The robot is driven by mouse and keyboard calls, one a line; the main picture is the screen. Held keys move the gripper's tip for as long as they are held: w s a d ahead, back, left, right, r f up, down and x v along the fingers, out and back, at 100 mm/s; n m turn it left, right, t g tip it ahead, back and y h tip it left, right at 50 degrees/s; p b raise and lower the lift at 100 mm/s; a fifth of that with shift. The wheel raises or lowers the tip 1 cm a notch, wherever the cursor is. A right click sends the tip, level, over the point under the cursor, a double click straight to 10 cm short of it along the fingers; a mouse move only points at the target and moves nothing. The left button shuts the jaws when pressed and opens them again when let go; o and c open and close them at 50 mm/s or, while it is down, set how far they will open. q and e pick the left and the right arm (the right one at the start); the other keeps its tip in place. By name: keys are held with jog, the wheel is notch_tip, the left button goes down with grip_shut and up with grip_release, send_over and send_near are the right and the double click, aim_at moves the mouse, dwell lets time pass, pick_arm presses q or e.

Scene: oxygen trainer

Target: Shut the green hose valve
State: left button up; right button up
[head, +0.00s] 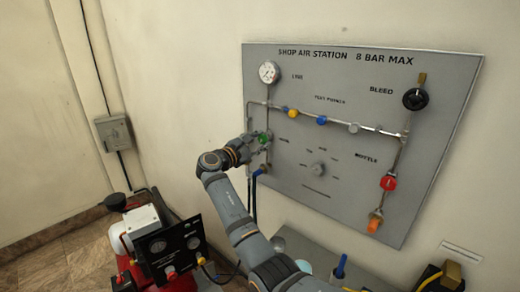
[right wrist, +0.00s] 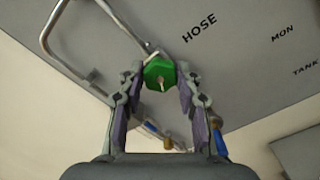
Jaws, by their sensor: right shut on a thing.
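The green hose valve (head: 264,139) is a small green knob at the lower left of the grey panel, on the pipe below the gauge. In the right wrist view the green knob (right wrist: 159,73) sits between the two fingertips, beside the word HOSE. My right gripper (head: 252,141) reaches the panel from the left and is shut on the knob; its fingertips (right wrist: 160,76) touch the knob's sides. The fingers hide part of the knob in the head view. My left gripper is not in view.
The panel (head: 225,168) also carries a gauge (head: 268,72), yellow and blue test points, a black bleed knob (head: 416,98), a red bottle knob (head: 388,183) and a central selector (head: 318,170). A red compressor (head: 130,278) stands on the floor at lower left.

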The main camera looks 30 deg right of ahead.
jog(key=m+b, duration=0.8)
jog(key=shift+f, duration=0.35)
jog(key=m+b, duration=0.3)
jog(key=shift+m, duration=0.4)
jog(key=m+b, duration=0.3)
jog(key=shift+r+m, duration=0.1)
jog(key=shift+m, duration=0.2)
jog(key=m+b, duration=0.2)
jog(key=m, duration=0.2)
jog(key=shift+m, duration=0.3)
jog(key=m+b, duration=0.2)
jog(key=m, duration=0.2)
jog(key=shift+m, duration=0.3)
jog(key=m+b, duration=0.1)
jog(key=m, duration=0.4)
jog(key=shift+r+b, duration=0.1)
jog(key=shift+b, duration=0.3)
jog(key=shift+m, duration=0.6)
